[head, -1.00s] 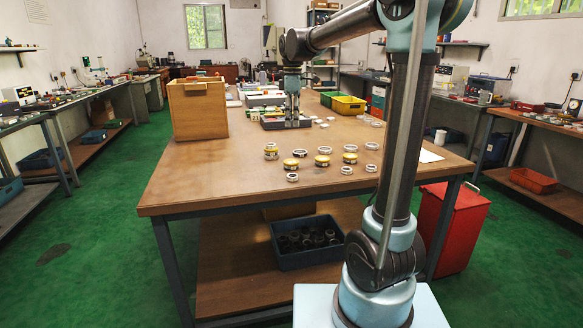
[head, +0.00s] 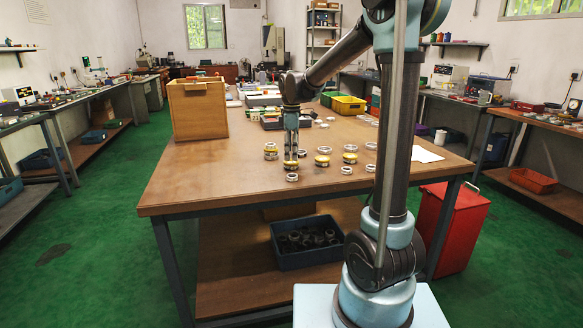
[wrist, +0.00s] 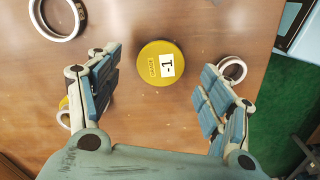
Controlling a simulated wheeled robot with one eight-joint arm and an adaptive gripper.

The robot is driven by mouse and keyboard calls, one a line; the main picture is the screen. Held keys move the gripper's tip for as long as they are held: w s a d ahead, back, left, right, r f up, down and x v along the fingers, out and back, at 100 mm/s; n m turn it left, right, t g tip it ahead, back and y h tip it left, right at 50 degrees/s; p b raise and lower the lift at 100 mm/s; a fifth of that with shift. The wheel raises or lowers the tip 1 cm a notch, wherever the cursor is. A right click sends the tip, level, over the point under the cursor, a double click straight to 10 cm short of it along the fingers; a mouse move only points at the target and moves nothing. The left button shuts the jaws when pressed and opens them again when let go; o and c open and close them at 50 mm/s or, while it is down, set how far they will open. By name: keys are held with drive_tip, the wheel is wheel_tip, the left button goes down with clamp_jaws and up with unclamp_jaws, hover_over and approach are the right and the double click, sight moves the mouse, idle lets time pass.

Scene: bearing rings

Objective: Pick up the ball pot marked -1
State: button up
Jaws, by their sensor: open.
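The ball pot marked -1 (wrist: 150,73) is a round yellow pot with a white "-1" label on its lid, standing on the wooden table in the wrist view. My gripper (wrist: 160,82) is open and empty, with its fingers spread to the left and right of the pot and clear space on both sides. In the head view my gripper (head: 291,157) points straight down over the group of pots and rings. It covers most of the yellow pot there, whose label cannot be read in that view.
More yellow-and-white pots (head: 322,161) and (head: 350,158) stand to the right. White rings lie close by, one at the wrist view's upper left (wrist: 57,18) and one beside the right finger (wrist: 232,69).

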sight(291, 161)
drive_tip(key=shift+a+f, duration=0.1)
drive_tip(key=shift+f, duration=1.55)
drive_tip(key=c, duration=1.3)
drive_tip(key=shift+o, duration=0.2)
